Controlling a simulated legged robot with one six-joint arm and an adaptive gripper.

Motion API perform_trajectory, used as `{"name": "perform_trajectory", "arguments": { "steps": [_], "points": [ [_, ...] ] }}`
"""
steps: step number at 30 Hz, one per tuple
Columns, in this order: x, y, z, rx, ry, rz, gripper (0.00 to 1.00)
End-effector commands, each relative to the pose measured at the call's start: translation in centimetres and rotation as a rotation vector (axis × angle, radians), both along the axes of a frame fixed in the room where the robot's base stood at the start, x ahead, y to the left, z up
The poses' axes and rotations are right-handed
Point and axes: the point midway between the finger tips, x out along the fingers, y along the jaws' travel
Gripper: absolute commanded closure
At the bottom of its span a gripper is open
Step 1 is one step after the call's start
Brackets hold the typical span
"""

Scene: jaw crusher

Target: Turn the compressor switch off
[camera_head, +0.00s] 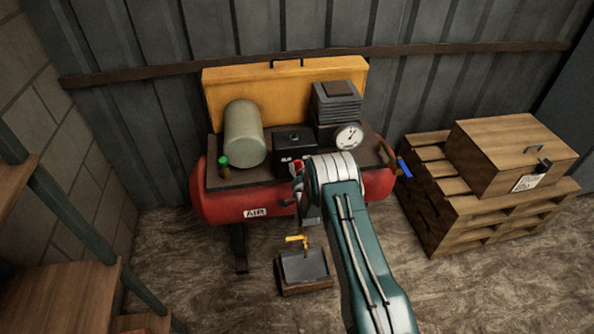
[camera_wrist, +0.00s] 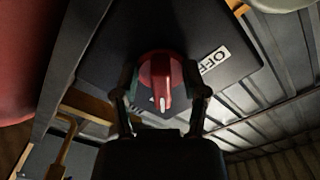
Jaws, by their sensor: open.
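The compressor has a red tank (camera_head: 225,200) and stands against the back wall. Its black switch box (camera_head: 293,147) sits on top, partly behind my arm in the head view. In the wrist view a red rotary switch knob (camera_wrist: 160,72) sits on the dark box face (camera_wrist: 105,60), with its white pointer mark toward the bottom of the picture. An "OFF" label (camera_wrist: 214,60) is to the knob's upper right. My gripper (camera_wrist: 163,88) is open, one finger on each side of the knob; contact cannot be told. In the head view its fingers are mostly hidden.
A pressure gauge (camera_head: 348,136), a pale cylinder (camera_head: 244,135) and a green-capped part (camera_head: 224,164) are on the compressor. A yellow valve (camera_head: 297,240) is below, above a small tray (camera_head: 303,285). Pallets (camera_head: 450,220) with a wooden box (camera_head: 500,160) stand right.

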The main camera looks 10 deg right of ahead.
Motion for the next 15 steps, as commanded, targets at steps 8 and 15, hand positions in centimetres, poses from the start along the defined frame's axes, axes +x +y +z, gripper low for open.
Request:
{"name": "perform_trajectory", "arguments": {
  "steps": [8, 15],
  "points": [
    [-0.02, 0.07, -0.01, -0.001, 0.0, 0.0, 0.83],
    [-0.01, 0.06, -0.06, -0.001, 0.001, 0.0, 1.0]
  ]
}}
